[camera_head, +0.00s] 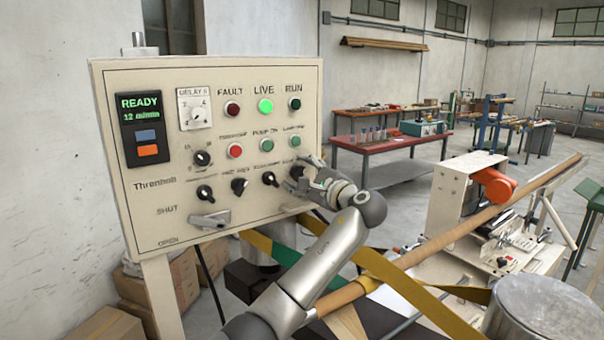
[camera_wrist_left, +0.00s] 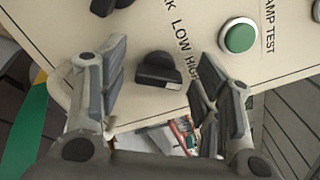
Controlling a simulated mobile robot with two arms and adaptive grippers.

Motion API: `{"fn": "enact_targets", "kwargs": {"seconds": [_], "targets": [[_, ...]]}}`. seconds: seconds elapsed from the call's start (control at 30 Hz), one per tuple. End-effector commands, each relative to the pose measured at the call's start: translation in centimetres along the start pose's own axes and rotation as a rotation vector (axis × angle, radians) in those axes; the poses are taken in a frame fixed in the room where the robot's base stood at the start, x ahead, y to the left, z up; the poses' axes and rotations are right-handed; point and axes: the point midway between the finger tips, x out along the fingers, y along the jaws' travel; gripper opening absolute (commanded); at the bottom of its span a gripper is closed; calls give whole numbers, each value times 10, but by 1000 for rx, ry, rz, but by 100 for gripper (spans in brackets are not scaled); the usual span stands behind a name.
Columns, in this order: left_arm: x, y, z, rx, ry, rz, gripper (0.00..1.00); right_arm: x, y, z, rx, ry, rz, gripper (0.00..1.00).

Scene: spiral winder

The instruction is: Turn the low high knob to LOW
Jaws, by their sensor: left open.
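The low high knob (camera_wrist_left: 158,70) is a black knob on the cream control panel, beside the printed words LOW and HIGH in the left wrist view. A pale mark shows at its lower right edge; I cannot tell which setting it points to. In the head view the knob is at the right end of the lower row, largely hidden by my left gripper (camera_head: 305,180). My left gripper is open in the wrist view, with one finger on each side of the knob. I cannot tell whether the fingers touch it. My right gripper is not seen.
The panel (camera_head: 150,85) carries a READY display (camera_head: 140,103), several lamps, buttons and other black knobs. A green button (camera_wrist_left: 239,37) is close to the right finger. A brown tube (camera_head: 450,235), yellow straps (camera_head: 405,290) and a grey drum (camera_head: 540,300) lie below and right.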

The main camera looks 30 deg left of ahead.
Motion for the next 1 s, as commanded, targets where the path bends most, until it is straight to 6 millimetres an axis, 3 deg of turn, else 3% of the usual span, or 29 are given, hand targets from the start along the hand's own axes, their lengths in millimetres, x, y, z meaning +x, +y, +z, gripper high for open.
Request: {"fn": "enact_targets", "kwargs": {"seconds": [0.1,0.47,0.77,1.0], "targets": [[0,0,0,0,0,0,59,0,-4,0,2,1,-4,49],[0,0,0,1,-1,1,13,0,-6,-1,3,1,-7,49],[0,2,-1,-38,-1,1,13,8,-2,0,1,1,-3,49],[0,6,-3,-178,-1,2,13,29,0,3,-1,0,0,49]]}}
